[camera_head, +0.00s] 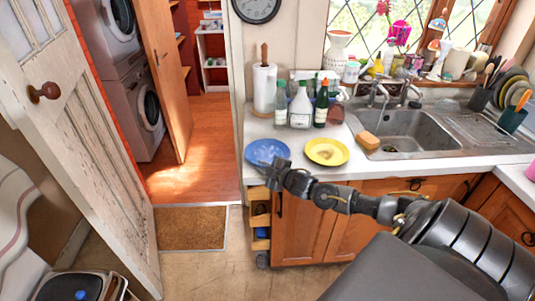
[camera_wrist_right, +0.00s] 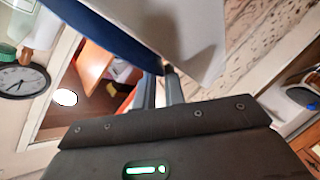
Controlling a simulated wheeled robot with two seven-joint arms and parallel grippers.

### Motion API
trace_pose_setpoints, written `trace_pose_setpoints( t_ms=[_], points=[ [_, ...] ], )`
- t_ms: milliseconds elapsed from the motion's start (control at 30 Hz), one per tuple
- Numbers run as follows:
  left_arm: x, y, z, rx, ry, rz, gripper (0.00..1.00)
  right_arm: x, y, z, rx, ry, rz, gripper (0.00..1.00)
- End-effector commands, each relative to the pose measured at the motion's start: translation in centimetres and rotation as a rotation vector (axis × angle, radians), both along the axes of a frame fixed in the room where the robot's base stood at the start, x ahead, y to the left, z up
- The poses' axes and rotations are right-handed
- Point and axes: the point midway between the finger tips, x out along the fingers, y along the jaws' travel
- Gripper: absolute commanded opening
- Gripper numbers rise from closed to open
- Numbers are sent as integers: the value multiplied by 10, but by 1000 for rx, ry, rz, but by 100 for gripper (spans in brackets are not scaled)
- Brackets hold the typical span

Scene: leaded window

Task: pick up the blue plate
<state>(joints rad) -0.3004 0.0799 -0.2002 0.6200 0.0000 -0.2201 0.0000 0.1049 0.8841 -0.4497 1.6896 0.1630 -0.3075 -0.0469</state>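The blue plate (camera_head: 264,151) lies on the white worktop near its left front corner, in the head view. My right gripper (camera_head: 279,167) is at the plate's front right rim and hides a little of it. In the right wrist view, a dark blue band (camera_wrist_right: 110,35), which looks like the plate seen edge-on, runs down to the two fingertips (camera_wrist_right: 160,78). The fingers are close together with a narrow gap. Whether they are clamped on the rim cannot be told. My left gripper is not in view.
A yellow plate (camera_head: 327,151) lies just right of the blue plate. Several bottles (camera_head: 301,105) and a paper towel roll (camera_head: 264,88) stand behind. A sponge (camera_head: 368,140) sits by the sink (camera_head: 405,130). The worktop's left edge is close to the blue plate.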

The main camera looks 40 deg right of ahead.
Motion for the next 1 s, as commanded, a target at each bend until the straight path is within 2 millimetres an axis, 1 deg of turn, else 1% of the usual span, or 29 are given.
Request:
trace_pose_setpoints(
  t_ms=[133, 200, 233, 733, 867, 967, 1000],
  points=[
    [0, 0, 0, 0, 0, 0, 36, 0, 0, -1, 0, 1, 1, 10],
    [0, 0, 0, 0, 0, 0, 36, 0, 0, 0, 0, 0, 0, 1],
    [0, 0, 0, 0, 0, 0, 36, 0, 0, -1, 0, 1, 1, 0],
    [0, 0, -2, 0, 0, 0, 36, 0, 0, 2, 0, -1, -1, 0],
    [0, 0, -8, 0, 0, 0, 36, 0, 0, 12, 0, -3, 0, 0],
    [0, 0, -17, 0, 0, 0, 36, 0, 0, 30, -3, -6, 2, 0],
    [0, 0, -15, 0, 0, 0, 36, -8, -2, 39, -5, -2, 1, 0]
  ],
)
